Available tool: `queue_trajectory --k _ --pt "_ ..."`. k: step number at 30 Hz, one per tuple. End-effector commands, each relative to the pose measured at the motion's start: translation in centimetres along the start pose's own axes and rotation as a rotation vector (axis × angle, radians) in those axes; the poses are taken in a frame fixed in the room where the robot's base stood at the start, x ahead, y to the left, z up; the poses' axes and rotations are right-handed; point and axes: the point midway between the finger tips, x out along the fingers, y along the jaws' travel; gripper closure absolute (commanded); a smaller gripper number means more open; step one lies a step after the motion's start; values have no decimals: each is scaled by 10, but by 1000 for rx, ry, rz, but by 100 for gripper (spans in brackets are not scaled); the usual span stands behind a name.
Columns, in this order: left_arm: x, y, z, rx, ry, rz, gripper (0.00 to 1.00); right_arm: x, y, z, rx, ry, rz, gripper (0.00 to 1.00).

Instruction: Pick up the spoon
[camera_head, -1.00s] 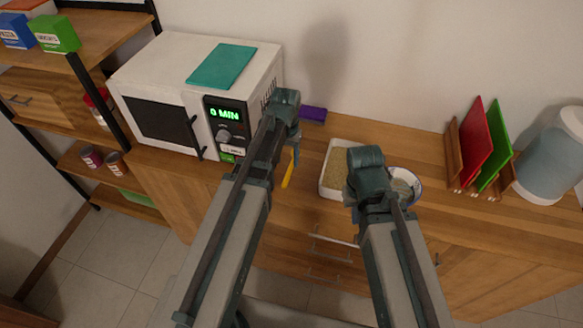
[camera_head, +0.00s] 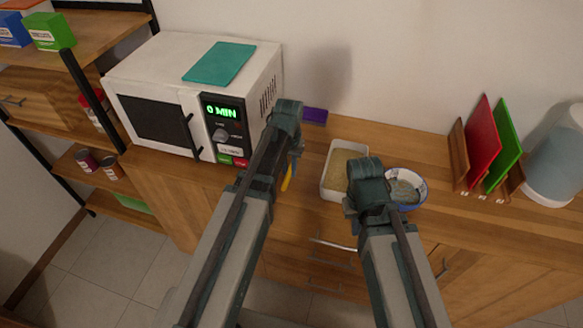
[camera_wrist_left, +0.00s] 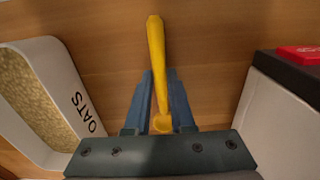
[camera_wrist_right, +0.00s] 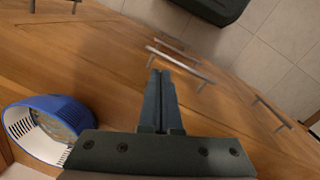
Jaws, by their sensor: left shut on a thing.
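The yellow spoon (camera_wrist_left: 155,50) is between the fingers of my left gripper (camera_wrist_left: 161,100) in the left wrist view. Its long handle points away from the wrist and its rounded end lies near the palm. My left gripper is shut on it. In the head view, part of the spoon (camera_head: 287,179) shows below my left wrist, in front of the counter; I cannot tell whether it touches the wood. My right gripper (camera_wrist_right: 161,85) has its fingers together with nothing visible between them. It is above the counter's front, to one side of the bowl.
A white microwave (camera_head: 155,113) stands left of my left gripper. A white oats container (camera_head: 333,181) and a blue-and-white bowl (camera_head: 419,193) sit near my right arm. Red (camera_head: 481,145) and green (camera_head: 505,150) boards stand at right. The counter between bowl and boards is clear.

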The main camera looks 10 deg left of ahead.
Motion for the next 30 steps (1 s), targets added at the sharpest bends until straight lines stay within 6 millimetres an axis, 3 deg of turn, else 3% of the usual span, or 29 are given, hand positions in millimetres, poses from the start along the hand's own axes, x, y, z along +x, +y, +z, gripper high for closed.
queue_trajectory --k 17,23,30 --pt "-5 0 0 0 0 0 100 -5 0 0 0 0 0 100" --pt "-23 0 0 0 0 0 100 -23 2 1 0 0 0 100" --pt "-60 0 0 0 0 0 100 -60 6 4 0 0 0 100"
